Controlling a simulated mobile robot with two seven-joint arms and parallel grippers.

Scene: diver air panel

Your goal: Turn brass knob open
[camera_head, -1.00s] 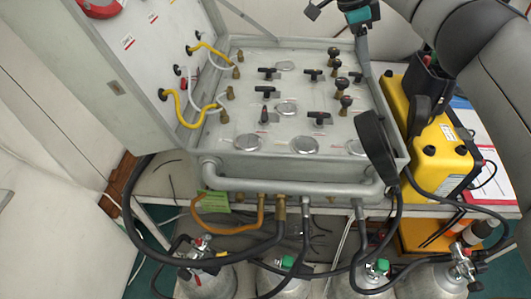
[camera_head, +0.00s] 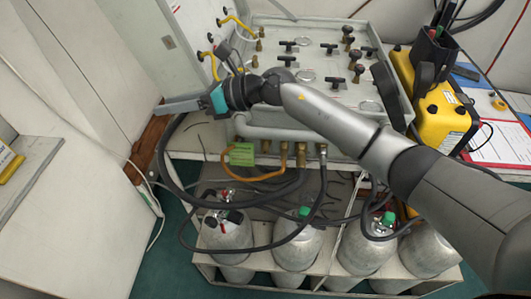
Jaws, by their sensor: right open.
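The grey valve panel (camera_head: 325,98) lies open in its case, with black T-handles and gauges on its face. Several dark round knobs on brass stems stand in a column right of centre, one of them this knob (camera_head: 354,57). Small brass fittings (camera_head: 259,45) line the panel's left edge. I cannot tell which one is the task's knob. My right gripper (camera_head: 166,107) is open and empty, left of the panel and apart from the knobs. My right arm crosses in front of the panel's lower part and hides some of it. My left gripper is out of view.
Black hoses loop below the panel over several grey cylinders (camera_head: 226,230). A yellow case (camera_head: 440,115) stands right of the panel, beside a clipboard (camera_head: 498,140). Yellow hoses (camera_head: 232,22) link the lid and panel.

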